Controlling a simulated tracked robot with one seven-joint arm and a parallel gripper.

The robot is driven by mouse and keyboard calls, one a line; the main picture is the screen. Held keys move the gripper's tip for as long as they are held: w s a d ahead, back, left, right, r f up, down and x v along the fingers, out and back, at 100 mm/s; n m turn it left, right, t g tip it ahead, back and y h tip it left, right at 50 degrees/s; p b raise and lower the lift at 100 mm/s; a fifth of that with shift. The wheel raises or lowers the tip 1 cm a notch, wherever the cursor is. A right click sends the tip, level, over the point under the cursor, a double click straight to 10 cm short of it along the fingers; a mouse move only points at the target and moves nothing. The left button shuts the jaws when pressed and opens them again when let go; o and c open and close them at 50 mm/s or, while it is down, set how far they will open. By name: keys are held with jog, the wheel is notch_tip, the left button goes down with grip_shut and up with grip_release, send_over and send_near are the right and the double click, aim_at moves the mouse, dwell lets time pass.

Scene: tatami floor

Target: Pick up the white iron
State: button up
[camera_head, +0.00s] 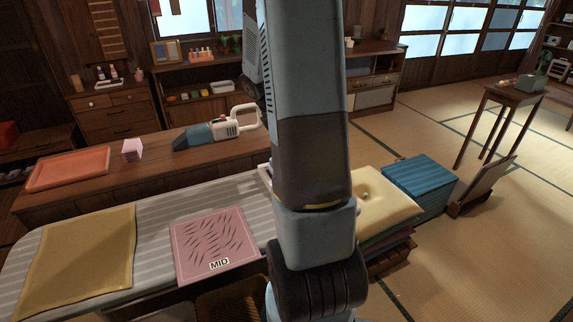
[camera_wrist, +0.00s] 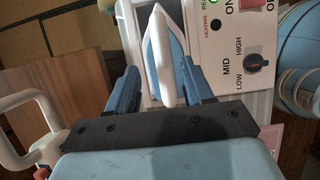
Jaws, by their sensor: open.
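The white iron shows in the wrist view, with a white loop handle (camera_wrist: 154,50) and a blue-grey part (camera_wrist: 176,52) beside it. My gripper (camera_wrist: 163,84) is open, with one blue finger on each side of the handle. The handle's near end lies between the fingers; I cannot tell whether either finger touches it. In the head view my arm hides the iron and my gripper.
A white panel (camera_wrist: 235,45) with a dark dial stands right of the iron. The striped ironing board (camera_head: 150,250) carries a yellow cloth (camera_head: 80,252) and a pink "MID" cloth (camera_head: 212,245). A blue-and-white handled appliance (camera_head: 208,132) lies on the wooden counter behind.

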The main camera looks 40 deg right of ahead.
jog(key=shift+x, duration=1.7)
jog(key=shift+s, duration=0.1)
jog(key=shift+c, duration=0.5)
grip_shut()
jog(key=shift+r, duration=0.1)
